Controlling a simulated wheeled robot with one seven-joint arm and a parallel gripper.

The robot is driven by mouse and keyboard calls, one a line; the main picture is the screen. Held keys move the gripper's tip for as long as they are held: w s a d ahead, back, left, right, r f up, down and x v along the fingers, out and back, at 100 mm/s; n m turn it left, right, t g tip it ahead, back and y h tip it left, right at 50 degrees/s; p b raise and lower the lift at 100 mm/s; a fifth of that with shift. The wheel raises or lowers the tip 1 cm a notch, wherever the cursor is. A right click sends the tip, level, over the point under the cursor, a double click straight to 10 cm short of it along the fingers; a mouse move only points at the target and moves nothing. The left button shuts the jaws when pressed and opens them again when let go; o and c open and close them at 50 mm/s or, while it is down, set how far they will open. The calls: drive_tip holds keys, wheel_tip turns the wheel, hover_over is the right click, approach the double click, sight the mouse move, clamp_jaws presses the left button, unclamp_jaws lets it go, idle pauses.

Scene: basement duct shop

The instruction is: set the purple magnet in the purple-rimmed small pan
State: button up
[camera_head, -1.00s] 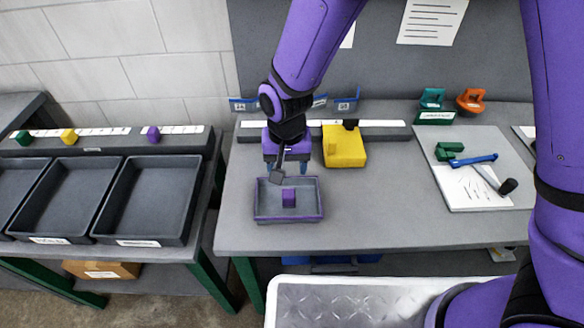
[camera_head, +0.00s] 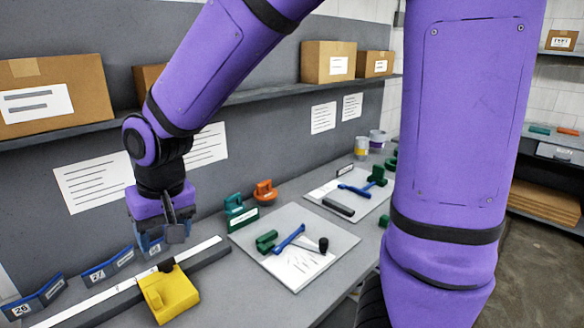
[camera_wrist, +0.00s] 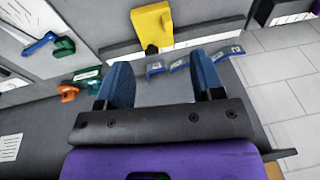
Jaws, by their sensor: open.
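Neither the purple magnet nor the purple-rimmed pan shows in the current views. My gripper (camera_head: 152,240) hangs above the back of the bench, near the blue numbered tags and the yellow block (camera_head: 169,293). In the wrist view its two blue fingers (camera_wrist: 163,80) are spread apart with nothing between them. The yellow block also shows beyond the fingers in the wrist view (camera_wrist: 152,25).
Blue numbered tags (camera_head: 107,265) line the bench's back edge beside a long pale strip (camera_head: 130,287). A board (camera_head: 305,235) with a blue-handled tool, green clamp and teal and orange holders (camera_head: 240,212) stand to the right. A shelf with boxes (camera_head: 328,61) runs above.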

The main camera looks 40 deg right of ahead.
drive_tip(key=s+d+r+t, duration=0.1)
drive_tip(key=s+d+r, duration=0.5)
drive_tip(key=d, duration=0.3)
drive_tip(key=s+d+r+t+h, duration=0.1)
drive_tip(key=s+d+r+t, duration=0.1)
drive_tip(key=s+d+r, duration=0.4)
drive_tip(key=s+d, duration=0.2)
drive_tip(key=s, duration=0.1)
drive_tip(key=shift+s+d+m, duration=0.15)
drive_tip(key=shift+d+m, duration=0.15)
drive_tip(key=shift+d, duration=0.05)
